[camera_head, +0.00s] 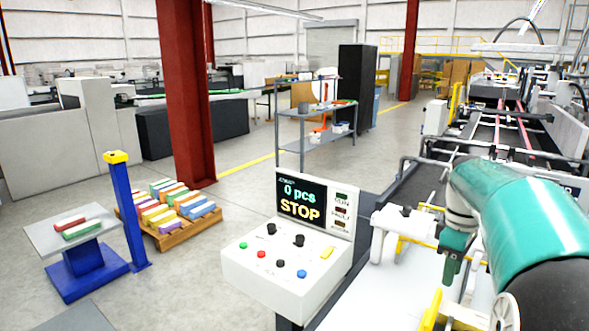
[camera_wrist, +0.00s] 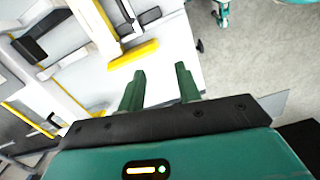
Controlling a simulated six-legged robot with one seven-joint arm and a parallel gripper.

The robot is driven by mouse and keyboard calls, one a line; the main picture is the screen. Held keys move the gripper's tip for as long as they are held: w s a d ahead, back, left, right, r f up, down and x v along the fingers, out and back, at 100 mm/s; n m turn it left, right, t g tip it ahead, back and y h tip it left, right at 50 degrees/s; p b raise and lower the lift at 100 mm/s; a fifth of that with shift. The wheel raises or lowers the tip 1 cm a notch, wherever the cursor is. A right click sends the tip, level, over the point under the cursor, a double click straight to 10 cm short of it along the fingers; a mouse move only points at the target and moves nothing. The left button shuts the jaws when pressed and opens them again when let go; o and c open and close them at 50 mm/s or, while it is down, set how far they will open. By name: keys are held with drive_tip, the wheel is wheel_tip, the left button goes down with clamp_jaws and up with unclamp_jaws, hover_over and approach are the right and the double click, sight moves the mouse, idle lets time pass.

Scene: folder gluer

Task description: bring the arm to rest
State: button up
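My gripper (camera_wrist: 159,82) shows in the wrist view with its two green fingers apart and nothing between them. Beyond the fingers lie a white machine surface and a yellow bar (camera_wrist: 133,55), with a gap I cannot measure. In the camera_head view my teal arm reaches in from the lower right and bends down over the machine at the right. The fingertips are hard to make out there.
A control panel (camera_head: 287,262) reading "0 pcs" and "STOP" stands left of my arm. The folder gluer's conveyor (camera_head: 505,130) runs away behind the arm. A pallet of colored stacks (camera_head: 170,236), a blue stand (camera_head: 85,262) and a red column (camera_head: 186,100) stand left. Open floor lies between.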

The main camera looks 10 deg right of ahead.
drive_tip(key=s+a+r+m+t+h, duration=0.1)
drive_tip(key=s+a, duration=0.1)
drive_tip(key=a, duration=0.6)
drive_tip(key=s+a+r+m+t, duration=0.1)
drive_tip(key=a+t, duration=0.1)
drive_tip(key=a, duration=0.6)
drive_tip(key=s+a+f+m+t+y, duration=0.1)
drive_tip(key=s+a+f+m+t, duration=0.2)
drive_tip(key=s+a, duration=0.6)
drive_tip(key=a+f+m, duration=0.1)
drive_tip(key=a+f, duration=0.1)
drive_tip(key=a, duration=0.2)
drive_tip(key=shift+f, duration=0.25)
drive_tip(key=shift+s+d, duration=0.1)
drive_tip(key=shift+d, duration=0.1)
